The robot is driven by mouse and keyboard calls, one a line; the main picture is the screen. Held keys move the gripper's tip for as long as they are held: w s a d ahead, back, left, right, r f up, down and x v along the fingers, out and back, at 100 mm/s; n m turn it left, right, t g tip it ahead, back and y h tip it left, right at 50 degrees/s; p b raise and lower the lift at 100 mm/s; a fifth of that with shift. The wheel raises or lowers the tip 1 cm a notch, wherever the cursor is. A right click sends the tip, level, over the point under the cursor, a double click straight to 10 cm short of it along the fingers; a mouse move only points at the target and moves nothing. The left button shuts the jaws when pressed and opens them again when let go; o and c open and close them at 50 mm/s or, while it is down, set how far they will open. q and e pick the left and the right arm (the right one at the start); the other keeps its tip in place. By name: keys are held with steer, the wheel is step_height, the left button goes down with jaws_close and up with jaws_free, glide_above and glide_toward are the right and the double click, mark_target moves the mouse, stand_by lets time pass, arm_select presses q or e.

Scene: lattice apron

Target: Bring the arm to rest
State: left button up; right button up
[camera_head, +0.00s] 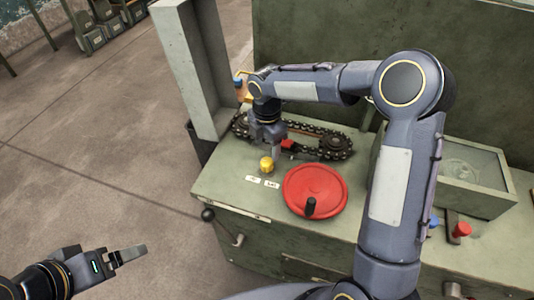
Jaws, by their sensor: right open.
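My right arm reaches in from the lower right, bends at a high elbow and runs left over the green bench. Its right gripper (276,152) points down, open, just above and behind a yellow knob (266,164) on the bench top. Whether a finger touches the knob I cannot tell. My left gripper (130,256) is at the lower left, over the floor and clear of the bench. Its jaws are seen from the side, so their opening does not show.
A red handwheel (314,189) with a black handle lies right of the knob. A chain (328,141) runs behind it. A grey post (190,65) stands left of the gripper. A clear-topped box (465,170) sits at right.

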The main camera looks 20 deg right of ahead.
steer(key=shift+r, duration=0.55)
steer(key=shift+r, duration=0.1)
steer(key=s+d+r+m+t+y, duration=0.1)
steer(key=s+d+r+m, duration=0.2)
steer(key=s+r+m, duration=0.25)
steer(key=s+d+r+m+t, duration=0.1)
steer(key=s+d+r+m, duration=0.25)
steer(key=s, duration=0.25)
steer(key=s+m+t+y, duration=0.2)
steer(key=s+m+t, duration=0.1)
steer(key=s+m, duration=1.2)
steer(key=shift+s+a+f+t+y, duration=0.2)
steer(key=shift+s+a+t+y, duration=0.15)
steer(key=shift+s, duration=0.4)
